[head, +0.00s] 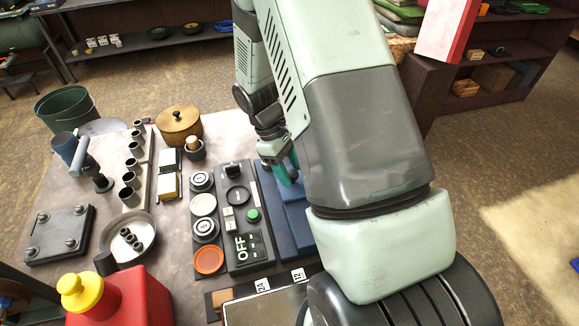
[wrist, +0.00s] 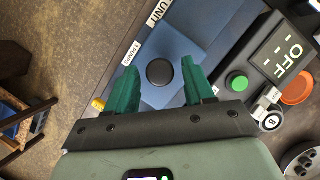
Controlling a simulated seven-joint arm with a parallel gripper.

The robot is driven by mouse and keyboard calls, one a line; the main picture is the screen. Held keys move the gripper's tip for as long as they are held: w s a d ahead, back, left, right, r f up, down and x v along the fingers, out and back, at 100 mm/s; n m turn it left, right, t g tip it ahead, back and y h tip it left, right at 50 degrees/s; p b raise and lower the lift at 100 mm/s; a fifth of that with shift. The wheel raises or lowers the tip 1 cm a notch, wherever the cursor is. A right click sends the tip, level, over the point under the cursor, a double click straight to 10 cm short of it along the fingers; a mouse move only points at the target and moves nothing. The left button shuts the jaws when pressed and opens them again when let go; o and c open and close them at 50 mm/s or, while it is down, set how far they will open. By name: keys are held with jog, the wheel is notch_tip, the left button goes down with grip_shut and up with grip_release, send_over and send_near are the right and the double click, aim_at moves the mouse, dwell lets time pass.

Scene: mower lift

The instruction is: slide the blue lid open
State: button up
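The blue lid (head: 291,216) belongs to a blue unit on the table, right of the dark control panel, and is partly hidden behind my arm. In the wrist view the blue lid (wrist: 205,42) carries a round black knob (wrist: 160,73). My gripper (wrist: 159,70) is open, with its two green fingers on either side of the knob and gaps between them and it. Whether the fingers reach down to the knob's height I cannot tell. In the head view my gripper (head: 287,172) is over the blue unit, and the knob is hidden.
The control panel (head: 239,222) with a green button and OFF display stands close left of the blue unit. A red box with a yellow knob (head: 82,292) stands in front.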

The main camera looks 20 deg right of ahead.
grip_shut()
jog(key=s, duration=0.9)
jog(key=shift+o, duration=0.9)
grip_release()
jog(key=v, duration=1.1)
jog(key=shift+s+r, duration=0.1)
jog(key=shift+r, duration=2.3)
